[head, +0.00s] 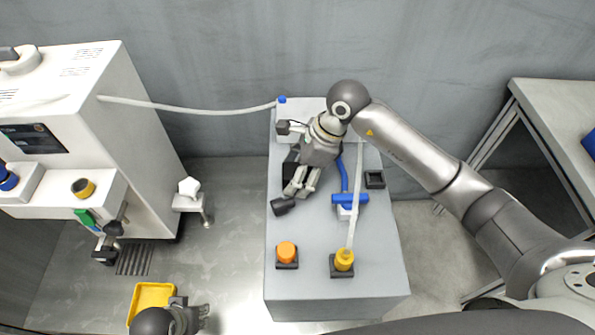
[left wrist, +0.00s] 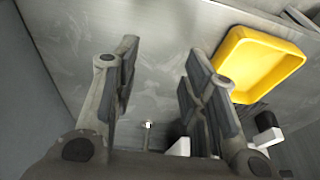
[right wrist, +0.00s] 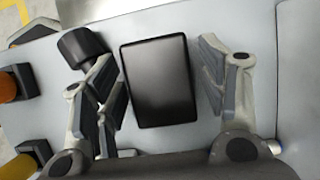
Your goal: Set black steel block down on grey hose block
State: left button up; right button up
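The black steel block (right wrist: 158,82) lies between the fingers of my right gripper (right wrist: 160,95) in the right wrist view. The left finger is close to its edge, and a gap shows at the right finger. In the head view, part of the black block (head: 291,160) shows beside my right gripper (head: 284,166), whose fingers are spread; the wrist hides the rest. A pale grey block (head: 296,112) with the hose's blue end at its corner, seemingly the grey hose block, stands at the table's back. My left gripper (left wrist: 160,95) is open and empty; it also shows in the head view (head: 187,310).
The grey table (head: 310,284) bears an orange button (head: 286,252), a yellow one (head: 344,259), a blue handle (head: 350,199) and a small black frame (head: 375,180). A yellow tray (head: 152,298) is near my left gripper. A white machine (head: 150,140) stands left.

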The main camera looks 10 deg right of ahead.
jog(key=shift+r, duration=0.1)
pick_arm(q)
jog(key=f, duration=0.2)
jog(key=f+p, duration=0.1)
jog(key=s+f, duration=0.1)
jog(key=f, duration=0.1)
jog(key=shift+f, duration=0.35)
pick_arm(e)
jog(key=v, duration=1.2)
